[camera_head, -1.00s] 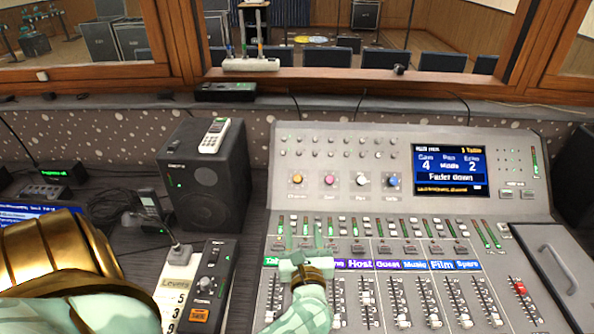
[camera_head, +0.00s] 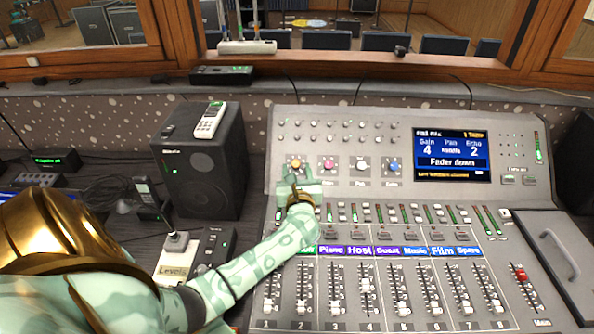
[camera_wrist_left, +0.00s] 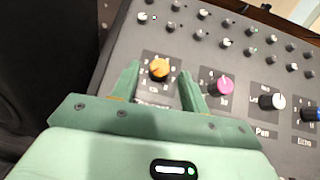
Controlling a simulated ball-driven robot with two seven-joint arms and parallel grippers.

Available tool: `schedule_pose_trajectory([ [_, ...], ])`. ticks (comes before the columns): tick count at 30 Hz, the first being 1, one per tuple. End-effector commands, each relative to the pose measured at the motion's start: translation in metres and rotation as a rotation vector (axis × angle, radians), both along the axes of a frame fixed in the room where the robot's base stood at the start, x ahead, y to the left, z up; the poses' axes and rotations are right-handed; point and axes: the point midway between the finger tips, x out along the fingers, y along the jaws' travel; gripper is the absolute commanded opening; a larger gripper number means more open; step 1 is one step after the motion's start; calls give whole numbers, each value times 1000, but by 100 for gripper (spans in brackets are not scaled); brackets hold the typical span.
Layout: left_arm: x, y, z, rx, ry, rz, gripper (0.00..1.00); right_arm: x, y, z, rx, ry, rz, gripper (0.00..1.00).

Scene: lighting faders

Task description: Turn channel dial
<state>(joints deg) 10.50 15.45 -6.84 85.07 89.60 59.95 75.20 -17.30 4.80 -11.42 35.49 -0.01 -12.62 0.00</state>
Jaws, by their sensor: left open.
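The mixing console (camera_head: 400,210) has a row of four coloured dials on its upper panel. They are an orange dial (camera_head: 294,164), a pink dial (camera_head: 329,165), a white dial (camera_head: 362,165) and a blue dial (camera_head: 394,166). My left gripper (camera_head: 296,178) is open at the orange dial. In the left wrist view the orange dial (camera_wrist_left: 159,68) sits between the two open green fingers (camera_wrist_left: 158,88), with gaps on both sides. The pink dial (camera_wrist_left: 222,86) is just right of the right finger. The console's screen (camera_head: 452,155) reads Gain 4, Echo 2 and "Fader down". My right gripper is not seen.
Faders (camera_head: 400,290) with coloured name labels fill the lower console. My left forearm crosses its left part. A black speaker (camera_head: 200,165) with a white handset (camera_head: 210,122) on top stands to the left. Small knobs (camera_head: 340,130) lie above the dials.

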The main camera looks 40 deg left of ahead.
Motion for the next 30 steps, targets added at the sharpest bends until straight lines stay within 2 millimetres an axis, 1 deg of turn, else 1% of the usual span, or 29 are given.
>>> schedule_pose_trajectory([
  [4, 7, 7, 0, 1, 0, 0, 45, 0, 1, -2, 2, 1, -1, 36],
  [12, 7, 8, 0, 0, 0, 0, 45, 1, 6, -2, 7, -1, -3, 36],
  [14, 7, 8, 0, 0, 0, 0, 28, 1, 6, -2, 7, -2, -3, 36],
  [15, 7, 8, 0, 0, 0, 0, 17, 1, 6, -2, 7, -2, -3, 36],
  [17, 7, 8, 0, 0, 0, 0, 0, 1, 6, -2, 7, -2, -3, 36],
  [26, 7, 8, 1, 12, 9, -15, 0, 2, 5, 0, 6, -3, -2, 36],
  [30, 6, 9, 2, 40, 32, -57, 0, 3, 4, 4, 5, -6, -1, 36],
])
